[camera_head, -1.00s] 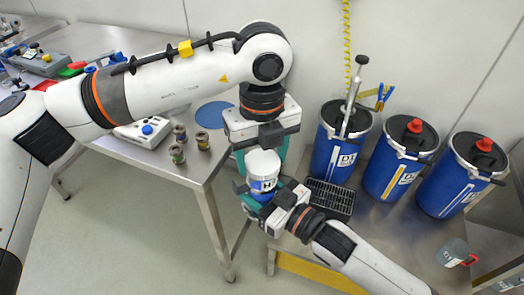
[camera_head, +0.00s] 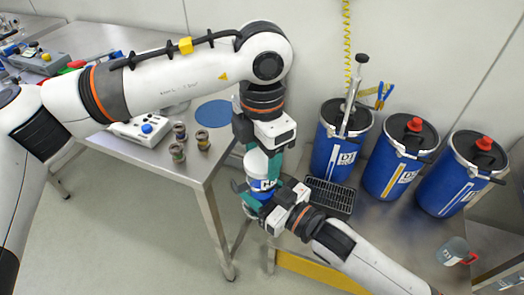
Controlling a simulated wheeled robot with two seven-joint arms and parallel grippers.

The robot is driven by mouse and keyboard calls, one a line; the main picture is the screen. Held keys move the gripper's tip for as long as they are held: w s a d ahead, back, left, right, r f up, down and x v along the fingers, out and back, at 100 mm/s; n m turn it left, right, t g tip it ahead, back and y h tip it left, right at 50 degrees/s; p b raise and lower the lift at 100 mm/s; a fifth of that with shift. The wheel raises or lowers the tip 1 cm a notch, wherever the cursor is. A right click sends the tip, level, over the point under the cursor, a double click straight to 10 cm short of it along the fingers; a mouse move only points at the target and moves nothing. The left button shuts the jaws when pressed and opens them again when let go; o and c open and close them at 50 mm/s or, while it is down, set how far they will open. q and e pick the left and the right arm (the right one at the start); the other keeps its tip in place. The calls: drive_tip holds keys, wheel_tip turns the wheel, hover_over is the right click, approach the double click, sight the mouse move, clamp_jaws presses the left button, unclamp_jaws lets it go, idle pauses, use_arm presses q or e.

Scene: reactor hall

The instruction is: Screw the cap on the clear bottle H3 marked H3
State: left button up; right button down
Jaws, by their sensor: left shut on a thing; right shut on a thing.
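The bottle H3 (camera_head: 263,184) is upright in the camera_head view, with a blue label showing a white H. My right gripper (camera_head: 257,205) comes in from the lower right and is shut around the bottle's lower part. My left gripper (camera_head: 262,160) points down from above and is shut at the white cap (camera_head: 256,160) on the bottle's top. Its teal fingers are at the cap's sides. The cap's lower edge and the bottle's neck cannot be told apart clearly.
Blue drums (camera_head: 341,142) stand on the right bench beside a black grate (camera_head: 329,196). A grey mug (camera_head: 454,252) is at the lower right. Several small jars (camera_head: 203,139) and a blue disc (camera_head: 214,113) are on the left table (camera_head: 110,48). A gap separates the two tables.

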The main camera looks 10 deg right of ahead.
use_arm(q)
drive_tip(key=m, duration=0.4)
drive_tip(key=shift+m, duration=0.3)
drive_tip(key=m, duration=0.4)
drive_tip(key=shift+m, duration=0.3)
drive_tip(key=m, duration=0.7)
drive_tip(key=o, duration=1.2)
wheel_tip(320, 180, up, 12)
